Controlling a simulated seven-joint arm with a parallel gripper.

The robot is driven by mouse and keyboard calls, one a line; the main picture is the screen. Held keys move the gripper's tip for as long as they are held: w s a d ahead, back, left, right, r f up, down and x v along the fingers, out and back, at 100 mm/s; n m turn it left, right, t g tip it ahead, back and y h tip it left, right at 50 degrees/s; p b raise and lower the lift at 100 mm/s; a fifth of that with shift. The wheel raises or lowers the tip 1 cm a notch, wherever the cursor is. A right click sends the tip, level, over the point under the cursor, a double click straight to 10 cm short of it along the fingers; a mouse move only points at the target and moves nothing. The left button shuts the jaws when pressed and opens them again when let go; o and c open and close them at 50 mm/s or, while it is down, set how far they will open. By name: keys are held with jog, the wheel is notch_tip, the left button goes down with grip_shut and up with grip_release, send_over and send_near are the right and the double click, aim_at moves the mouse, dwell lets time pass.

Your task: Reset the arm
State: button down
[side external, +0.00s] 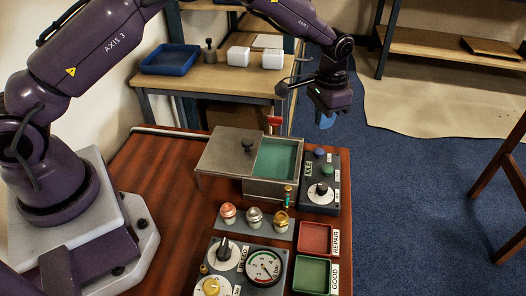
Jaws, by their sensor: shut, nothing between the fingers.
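My gripper (326,118) hangs at the end of my purple arm, past the far right edge of the wooden bench (150,185), above the blue floor. Its fingers point down, look shut and hold nothing. It is apart from every object on the bench. Below and to its left stands a metal box (277,187) with a green interior. Its lid (225,152), with a dark knob, lies shifted to the left, so the right part of the box is open.
A red-topped part (274,121) stands behind the box. A dark button panel (320,182), several capped fittings (254,216), a gauge (264,266), a red tray (315,238) and a green tray (311,274) fill the front right. A side table (215,78) holds a blue tray (170,59).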

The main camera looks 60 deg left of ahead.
jog(key=s+a+r+n+t, duration=0.1)
jog(key=s+a+r+t, duration=0.1)
jog(key=s+r, duration=0.5)
jog(key=s+a+r+n+t, duration=0.1)
jog(key=s+a+r, duration=0.1)
jog(key=s+r, duration=0.6)
jog(key=s+a+r+t, duration=0.2)
jog(key=s+r, duration=0.5)
jog(key=s, duration=1)
jog(key=shift+a+r+n+t, duration=0.3)
jog(key=shift+a+r+n, duration=0.1)
jog(key=shift+f, duration=0.1)
